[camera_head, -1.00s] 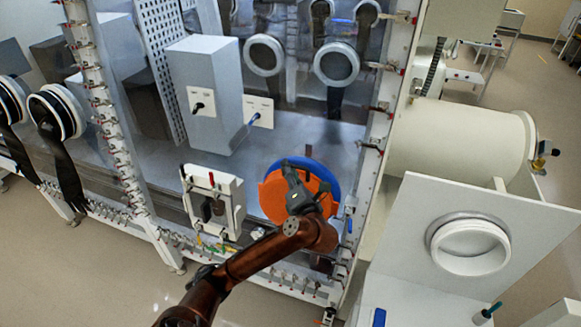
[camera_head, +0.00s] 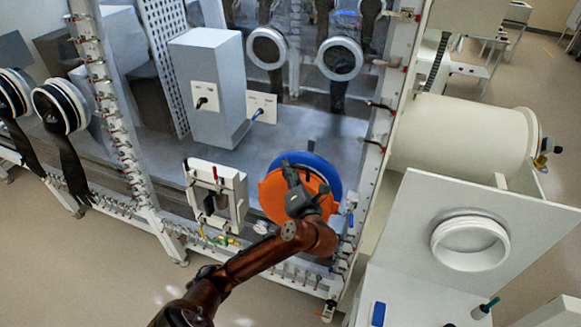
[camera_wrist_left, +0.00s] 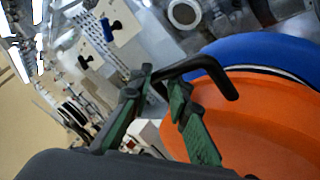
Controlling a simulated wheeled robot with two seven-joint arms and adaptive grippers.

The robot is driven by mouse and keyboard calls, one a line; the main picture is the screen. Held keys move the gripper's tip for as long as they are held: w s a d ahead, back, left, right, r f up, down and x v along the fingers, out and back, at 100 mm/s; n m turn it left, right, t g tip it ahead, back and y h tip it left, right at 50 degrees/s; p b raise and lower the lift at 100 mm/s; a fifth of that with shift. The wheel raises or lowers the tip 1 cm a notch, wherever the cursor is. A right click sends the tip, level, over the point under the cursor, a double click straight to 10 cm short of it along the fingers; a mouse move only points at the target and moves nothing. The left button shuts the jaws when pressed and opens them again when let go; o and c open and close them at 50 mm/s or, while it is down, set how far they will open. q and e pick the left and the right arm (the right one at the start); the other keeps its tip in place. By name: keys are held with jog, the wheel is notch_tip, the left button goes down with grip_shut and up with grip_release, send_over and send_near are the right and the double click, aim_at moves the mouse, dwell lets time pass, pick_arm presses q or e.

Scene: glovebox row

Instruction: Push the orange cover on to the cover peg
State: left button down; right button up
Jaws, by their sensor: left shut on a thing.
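The orange cover (camera_head: 270,198) is a broad round disc in front of a blue disc (camera_head: 327,172) at the glovebox front. In the left wrist view the orange cover (camera_wrist_left: 255,125) fills the lower right, with the blue disc (camera_wrist_left: 270,52) behind it. My left gripper (camera_head: 291,178) is at the cover's face. In the left wrist view its green-padded fingers (camera_wrist_left: 162,86) are shut on the black bent handle (camera_wrist_left: 212,66) of the cover. I cannot make out the cover peg; the cover and my arm may hide it. My right gripper is not in view.
A white framed unit (camera_head: 216,194) stands left of the cover. A large cream cylinder (camera_head: 460,145) and a white panel with a round port (camera_head: 470,243) are to the right. Floor is free at lower left.

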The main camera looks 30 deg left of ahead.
pick_arm(q)
jog(key=shift+s+r, duration=0.15)
jog(key=shift+s, duration=0.1)
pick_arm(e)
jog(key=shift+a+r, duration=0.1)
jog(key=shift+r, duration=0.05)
pick_arm(q)
jog(key=shift+s+d+p, duration=0.1)
jog(key=shift+s+p, duration=0.2)
jog(key=shift+s, duration=0.05)
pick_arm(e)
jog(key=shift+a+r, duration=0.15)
pick_arm(q)
jog(key=shift+s+d, duration=0.1)
jog(key=shift+s, duration=0.25)
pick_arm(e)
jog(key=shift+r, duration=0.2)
pick_arm(q)
jog(key=shift+d, duration=0.1)
